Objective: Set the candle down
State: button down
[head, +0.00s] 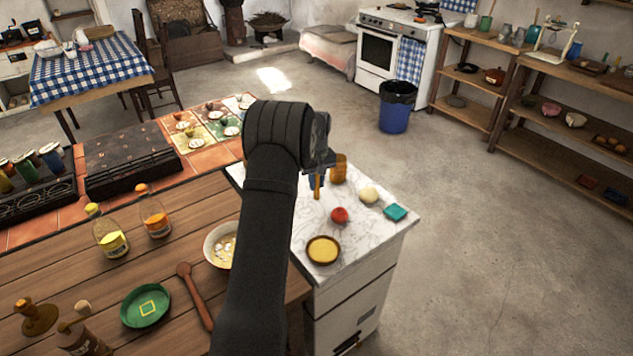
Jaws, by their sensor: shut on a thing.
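My gripper (319,172) is above the white marble-topped counter, on the far side of my arm. A slim orange upright piece (317,188) shows just below the gripper; it looks like the candle, shut between the jaws. Its upper part is hidden by the gripper, and I cannot tell whether its lower end touches the counter. The marble counter top (355,240) lies below and to the right of it.
An amber jar (339,170) stands close behind the gripper. A red tomato-like item (339,215), a pale round item (369,194), a teal block (395,212) and a yellow-filled bowl (323,250) sit on the marble. Marble between them is bare.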

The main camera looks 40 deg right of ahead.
jog(key=shift+f, duration=0.1)
jog(key=c, duration=1.3)
grip_release()
notch_tip(320, 180, up, 12)
jog(key=shift+r, duration=0.15)
jog(key=shift+f, duration=4.2)
